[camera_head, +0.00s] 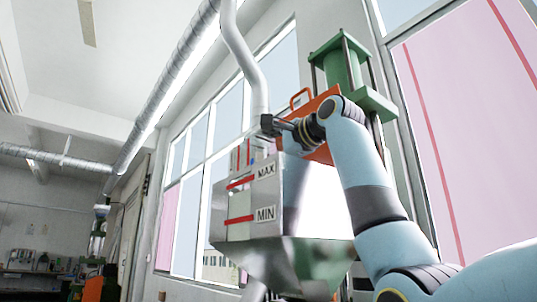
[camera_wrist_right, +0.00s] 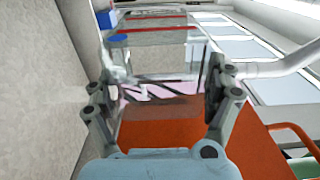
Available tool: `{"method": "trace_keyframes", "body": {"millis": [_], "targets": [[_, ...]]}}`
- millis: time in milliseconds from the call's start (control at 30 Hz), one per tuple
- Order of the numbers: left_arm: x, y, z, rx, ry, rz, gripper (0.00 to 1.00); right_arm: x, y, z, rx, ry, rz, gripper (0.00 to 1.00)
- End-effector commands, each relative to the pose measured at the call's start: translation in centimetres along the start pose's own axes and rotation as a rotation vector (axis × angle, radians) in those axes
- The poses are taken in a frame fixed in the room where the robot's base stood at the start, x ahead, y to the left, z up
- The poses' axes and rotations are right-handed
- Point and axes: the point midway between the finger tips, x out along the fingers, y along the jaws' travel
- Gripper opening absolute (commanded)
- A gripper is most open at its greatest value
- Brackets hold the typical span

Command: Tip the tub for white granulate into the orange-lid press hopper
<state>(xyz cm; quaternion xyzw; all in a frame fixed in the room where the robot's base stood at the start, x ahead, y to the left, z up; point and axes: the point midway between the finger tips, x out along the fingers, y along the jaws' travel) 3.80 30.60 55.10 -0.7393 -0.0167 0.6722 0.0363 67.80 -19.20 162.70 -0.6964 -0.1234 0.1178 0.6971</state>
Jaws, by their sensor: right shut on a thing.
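The press hopper (camera_head: 297,200) is a grey metal box with MAX and MIN labels beside red bands. Its orange lid (camera_head: 322,112) stands raised behind my right gripper; orange also fills the lower wrist view (camera_wrist_right: 160,145). My right gripper (camera_head: 271,126) is above the hopper, left of the lid. In the wrist view, its fingers (camera_wrist_right: 158,88) are shut on a clear-walled thing (camera_wrist_right: 160,62), which seems to be the tub. The tub's outline is hard to make out in the head view. I cannot see granulate or tell the tub's tilt. My left gripper is out of view.
A green press frame (camera_head: 345,62) with rods rises behind the lid. A pale pipe (camera_head: 252,68) comes down just left of the gripper. Windows (camera_head: 196,150) line the wall behind. The space left of the hopper looks open.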

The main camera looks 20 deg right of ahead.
Motion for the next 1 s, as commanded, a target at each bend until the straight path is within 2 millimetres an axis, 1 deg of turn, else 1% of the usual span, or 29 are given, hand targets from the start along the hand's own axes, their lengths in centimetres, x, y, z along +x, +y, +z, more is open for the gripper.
{"method": "trace_keyframes", "body": {"millis": [1000], "targets": [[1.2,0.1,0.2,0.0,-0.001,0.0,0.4,-0.3,0.0,0.0,0.0,0.0,-0.073,0.29]]}}
